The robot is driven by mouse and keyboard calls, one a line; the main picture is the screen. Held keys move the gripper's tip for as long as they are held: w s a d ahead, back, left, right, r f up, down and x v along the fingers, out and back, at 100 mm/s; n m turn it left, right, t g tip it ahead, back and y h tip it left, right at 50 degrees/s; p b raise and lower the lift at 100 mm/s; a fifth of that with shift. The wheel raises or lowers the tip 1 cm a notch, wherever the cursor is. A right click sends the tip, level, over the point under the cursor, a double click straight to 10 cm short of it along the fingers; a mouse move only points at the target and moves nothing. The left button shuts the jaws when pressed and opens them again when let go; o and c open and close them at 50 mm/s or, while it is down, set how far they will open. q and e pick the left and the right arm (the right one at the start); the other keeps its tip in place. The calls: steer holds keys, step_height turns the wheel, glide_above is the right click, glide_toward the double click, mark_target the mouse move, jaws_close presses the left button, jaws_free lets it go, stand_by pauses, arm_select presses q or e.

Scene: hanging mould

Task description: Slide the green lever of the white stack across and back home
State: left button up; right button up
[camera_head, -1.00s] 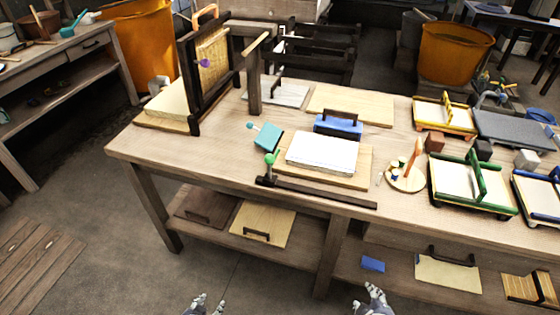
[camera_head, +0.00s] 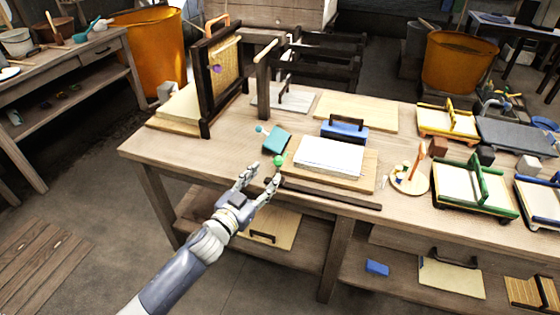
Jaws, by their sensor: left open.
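The white stack (camera_head: 330,156) lies on a wooden board (camera_head: 364,178) near the table's front edge. The green lever (camera_head: 279,160) has a round green knob and stands at the left end of a dark rail (camera_head: 335,196) in front of the board. My left gripper (camera_head: 262,176) is open, its fingers pointing up toward the knob from the front left. The right finger overlaps the lever's lower part in the picture; I cannot tell whether it touches. The lever's foot and the rail's left end are partly hidden behind it. My right gripper is not in view.
A blue block with a dark handle (camera_head: 344,131) stands behind the stack. A dark upright frame (camera_head: 206,88) stands at the left. A round tray (camera_head: 410,181) with small pieces is at the right.

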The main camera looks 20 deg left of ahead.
mark_target(276, 165)
arm_select(q)
steer(key=x, duration=0.8)
steer(key=shift+w+d, duration=0.1)
steer(key=shift+w, duration=0.25)
jaws_close()
